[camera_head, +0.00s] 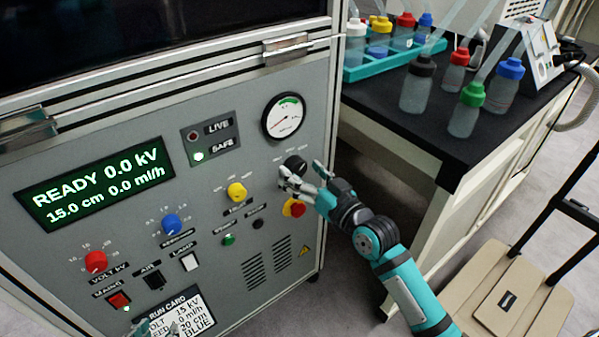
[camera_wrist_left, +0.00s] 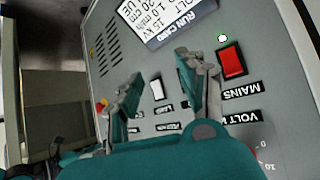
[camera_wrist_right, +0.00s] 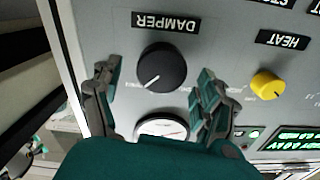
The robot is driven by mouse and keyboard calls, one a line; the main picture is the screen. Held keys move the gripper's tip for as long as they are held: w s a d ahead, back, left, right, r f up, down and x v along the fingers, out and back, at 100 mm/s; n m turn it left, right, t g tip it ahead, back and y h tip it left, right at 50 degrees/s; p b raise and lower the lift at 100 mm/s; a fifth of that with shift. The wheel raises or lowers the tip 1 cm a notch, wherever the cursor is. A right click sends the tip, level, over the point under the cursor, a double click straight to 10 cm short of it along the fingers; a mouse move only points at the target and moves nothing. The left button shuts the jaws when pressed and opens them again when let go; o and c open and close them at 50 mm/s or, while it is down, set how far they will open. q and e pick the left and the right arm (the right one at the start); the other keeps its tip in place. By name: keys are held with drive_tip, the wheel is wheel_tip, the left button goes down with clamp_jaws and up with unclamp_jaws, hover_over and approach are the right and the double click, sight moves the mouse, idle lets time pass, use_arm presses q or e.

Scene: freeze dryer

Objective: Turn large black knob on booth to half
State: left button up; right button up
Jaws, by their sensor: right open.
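The large black knob (camera_head: 295,163) is on the grey booth panel below the round gauge. In the right wrist view the knob (camera_wrist_right: 161,66), labelled DAMPER, lies between the two fingers, and its white pointer line points to the lower left of the picture. My right gripper (camera_head: 303,178) is open at the knob; whether a finger touches it I cannot tell. My left gripper (camera_wrist_left: 160,68) is open and empty in front of the lower panel near the white lamp switch (camera_wrist_left: 157,89). Only a bit of it shows at the bottom edge of the head view.
A yellow heat knob (camera_head: 237,192) and a red-and-yellow button (camera_head: 294,208) sit close to the black knob. A black-topped bench (camera_head: 400,130) with several bottles stands right of the booth. A beige cart (camera_head: 520,295) is at the lower right.

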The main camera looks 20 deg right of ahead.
use_arm(q)
drive_tip(key=shift+w+d+r+t, duration=0.2)
drive_tip(key=shift+w+r+t, duration=0.2)
drive_tip(key=shift+r, duration=0.05)
use_arm(e)
drive_tip(key=shift+w+a, duration=0.25)
drive_tip(key=shift+w, duration=0.4)
drive_tip(key=c, duration=1.2)
drive_tip(key=shift+r+n+p, duration=0.15)
drive_tip(key=shift+n+p, duration=0.7)
drive_tip(key=shift+n, duration=0.05)
drive_tip(key=shift+n+p, duration=1.05)
drive_tip(key=shift+n, duration=0.15)
use_arm(q)
drive_tip(key=s+a+f+g+y+p, duration=0.1)
drive_tip(key=s+a+f+g+y, duration=0.2)
drive_tip(key=s+g, duration=0.6)
use_arm(e)
drive_tip(key=shift+a+n, duration=0.1)
drive_tip(key=shift+n, duration=0.7)
drive_tip(key=n+p, duration=0.2)
drive_tip(key=shift+n, duration=0.3)
use_arm(q)
wheel_tip(320, 180, down, 10)
drive_tip(key=t+h, duration=0.1)
drive_tip(key=shift+s+a, duration=0.2)
drive_tip(key=shift+s, duration=0.2)
use_arm(e)
drive_tip(key=shift+f+n, duration=0.2)
drive_tip(key=shift+n, duration=0.1)
